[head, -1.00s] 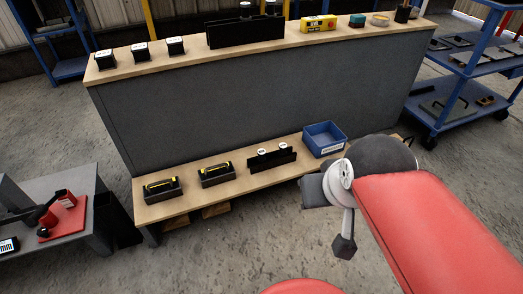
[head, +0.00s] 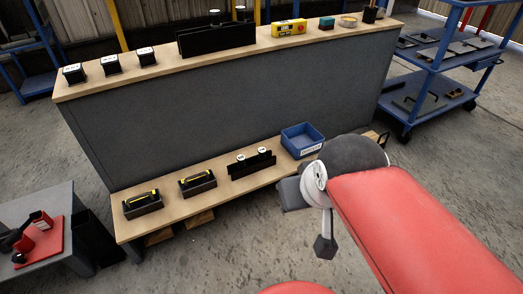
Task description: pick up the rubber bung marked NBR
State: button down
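No marking NBR can be read in this view, so I cannot tell which thing is the bung. Two dark round pieces with white tops stand in a black holder (head: 252,169) on the low shelf; one is the white-topped piece (head: 264,151). Two more dark round pieces (head: 215,17) with pale tops stand at a long black holder (head: 216,40) on the upper top. My gripper (head: 325,246) hangs at the end of my red arm, in front of the low shelf and apart from it. Its fingers are too small and dark to read.
Several black blocks with white tops (head: 111,64) stand at the upper left. Two black trays with yellow-marked pieces (head: 143,204) and a blue bin (head: 302,140) are on the low shelf. A grey table (head: 45,205) stands left, a blue trolley (head: 432,85) right. Floor in front is clear.

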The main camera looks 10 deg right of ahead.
aim_at(241, 159)
jog(key=i+l+u, duration=0.25)
jog(key=i, duration=0.25)
jog(key=i+l+u, duration=0.25)
jog(key=i+l, duration=0.15)
jog(key=i, duration=0.05)
